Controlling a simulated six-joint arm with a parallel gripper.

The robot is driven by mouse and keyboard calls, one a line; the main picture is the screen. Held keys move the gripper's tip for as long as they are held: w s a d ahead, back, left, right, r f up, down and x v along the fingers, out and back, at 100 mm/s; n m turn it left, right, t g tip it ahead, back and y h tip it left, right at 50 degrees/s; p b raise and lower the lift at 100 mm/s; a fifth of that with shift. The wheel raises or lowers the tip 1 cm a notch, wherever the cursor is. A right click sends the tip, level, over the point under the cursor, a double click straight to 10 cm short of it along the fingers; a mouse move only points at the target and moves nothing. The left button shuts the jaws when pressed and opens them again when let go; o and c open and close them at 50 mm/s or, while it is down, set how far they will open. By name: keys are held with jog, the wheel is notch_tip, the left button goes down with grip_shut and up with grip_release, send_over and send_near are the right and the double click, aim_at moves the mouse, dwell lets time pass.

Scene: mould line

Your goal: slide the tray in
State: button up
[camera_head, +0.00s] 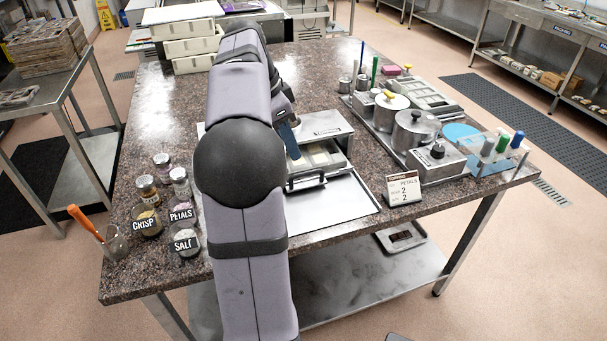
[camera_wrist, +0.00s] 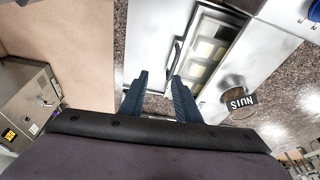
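The tray (camera_head: 322,170) is a grey drawer with pale compartments and a dark bar handle (camera_head: 306,183). It sticks partway out of a steel housing (camera_head: 322,130), over a white sheet. In the wrist view the tray (camera_wrist: 196,62) lies ahead and right of my gripper (camera_wrist: 159,76), with its handle (camera_wrist: 178,48) just beyond the fingertips. The two blue fingers stand apart with nothing between them. In the head view a blue finger (camera_head: 290,140) shows above the tray; my arm hides the rest of the gripper and part of the tray. I see no clear contact.
A white sheet (camera_head: 345,205) lies before the housing. Labelled jars (camera_head: 184,240) stand at the left. A "NUTS" jar (camera_wrist: 232,82) is near the tray in the wrist view.

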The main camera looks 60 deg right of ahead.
aim_at(304, 174)
jog(key=d+f+m+h, duration=0.1)
jog(key=d+f, duration=0.2)
jog(key=f, duration=0.2)
jog(key=shift+w+d+f+m+h, duration=0.25)
jog(key=shift+d+f+m+h, duration=0.05)
jog(key=shift+d+f+h, duration=0.1)
jog(key=shift+p+x, duration=0.85)
jog(key=shift+x, duration=2.75)
grip_shut()
